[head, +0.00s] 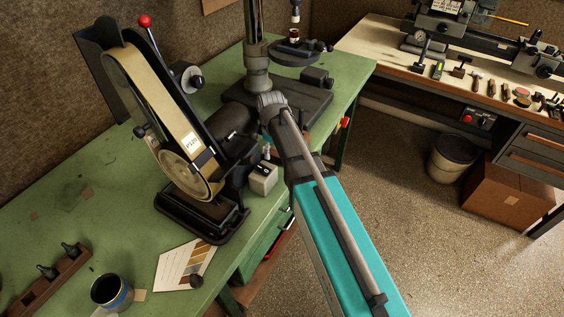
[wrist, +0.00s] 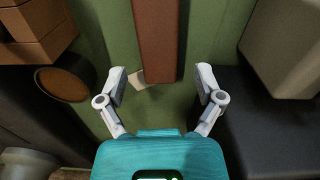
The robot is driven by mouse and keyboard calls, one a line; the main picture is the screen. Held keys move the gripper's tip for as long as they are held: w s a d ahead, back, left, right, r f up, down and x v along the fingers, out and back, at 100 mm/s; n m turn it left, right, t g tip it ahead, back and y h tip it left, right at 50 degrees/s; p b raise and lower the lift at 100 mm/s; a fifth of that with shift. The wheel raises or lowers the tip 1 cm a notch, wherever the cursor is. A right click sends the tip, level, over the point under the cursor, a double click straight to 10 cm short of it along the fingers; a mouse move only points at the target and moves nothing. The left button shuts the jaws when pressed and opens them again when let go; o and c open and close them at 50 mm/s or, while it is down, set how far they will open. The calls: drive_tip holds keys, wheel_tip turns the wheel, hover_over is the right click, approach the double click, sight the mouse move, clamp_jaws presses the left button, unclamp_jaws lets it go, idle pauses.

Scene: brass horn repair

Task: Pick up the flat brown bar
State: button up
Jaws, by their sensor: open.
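The flat brown bar (wrist: 158,40) shows in the wrist view, running down from the top edge to the middle, over a green surface. My gripper (wrist: 161,72) is open in the wrist view, one fingertip on each side of the bar's near end, with gaps on both sides. I cannot tell how far below or above the bar the fingertips are. In the head view I cannot make out the bar, and my gripper is hidden beyond my arm and the belt grinder (head: 165,130).
In the wrist view, wooden blocks (wrist: 35,30) and a dark round-ended part (wrist: 66,83) stand left. A grey block (wrist: 288,45) and a black surface (wrist: 265,130) lie right. In the head view, a drill press (head: 257,50) stands behind the grinder on the green bench (head: 75,195).

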drive_tip(key=shift+f+b, duration=0.6)
drive_tip(key=shift+f, duration=0.35)
clamp_jaws()
